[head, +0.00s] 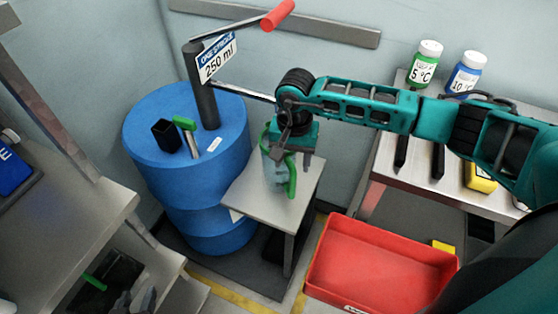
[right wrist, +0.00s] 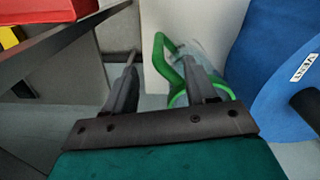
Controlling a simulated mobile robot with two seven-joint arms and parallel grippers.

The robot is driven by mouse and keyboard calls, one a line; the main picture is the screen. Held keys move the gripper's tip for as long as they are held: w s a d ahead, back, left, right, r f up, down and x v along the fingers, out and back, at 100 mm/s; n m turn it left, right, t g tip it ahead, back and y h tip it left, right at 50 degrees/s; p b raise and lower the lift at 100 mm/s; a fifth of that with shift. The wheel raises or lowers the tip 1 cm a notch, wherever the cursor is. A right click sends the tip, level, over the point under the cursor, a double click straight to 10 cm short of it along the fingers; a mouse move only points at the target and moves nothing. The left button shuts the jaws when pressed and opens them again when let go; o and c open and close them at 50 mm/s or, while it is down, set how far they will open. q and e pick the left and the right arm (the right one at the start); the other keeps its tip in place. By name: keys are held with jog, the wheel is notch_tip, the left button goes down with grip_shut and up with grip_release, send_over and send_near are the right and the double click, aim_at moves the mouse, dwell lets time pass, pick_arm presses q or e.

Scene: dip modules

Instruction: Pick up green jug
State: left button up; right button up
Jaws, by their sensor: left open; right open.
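The green jug (head: 291,178), a clear body with a green handle and rim, stands on a small grey side table (head: 262,196). My right gripper (head: 290,148) is above and at the jug, open, and hides part of it. In the right wrist view, the green handle (right wrist: 160,60) shows between the open fingers of my right gripper (right wrist: 160,78), close to the right finger. The clear body (right wrist: 208,56) is partly behind that finger. Contact cannot be told. My left gripper (head: 134,302) shows dark fingertips at the bottom left, open and away from the jug.
A blue drum (head: 228,150) with a pump, a "250 ml" sign (head: 216,60) and a black cup (head: 166,136) stands left of the side table. A red tray (head: 375,262) is at lower right. A bench (head: 455,190) with bottles (head: 425,64) lies beneath my right arm.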

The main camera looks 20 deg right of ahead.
aim_at(292, 173)
notch_tip(292, 173, down, 7)
jog(key=shift+w+d+f, duration=0.1)
jog(key=shift+w+f, duration=0.05)
jog(key=shift+f, duration=0.05)
dwell(0.3)
jog(key=shift+c, duration=0.3)
grip_shut()
jog(key=shift+r, duration=0.1)
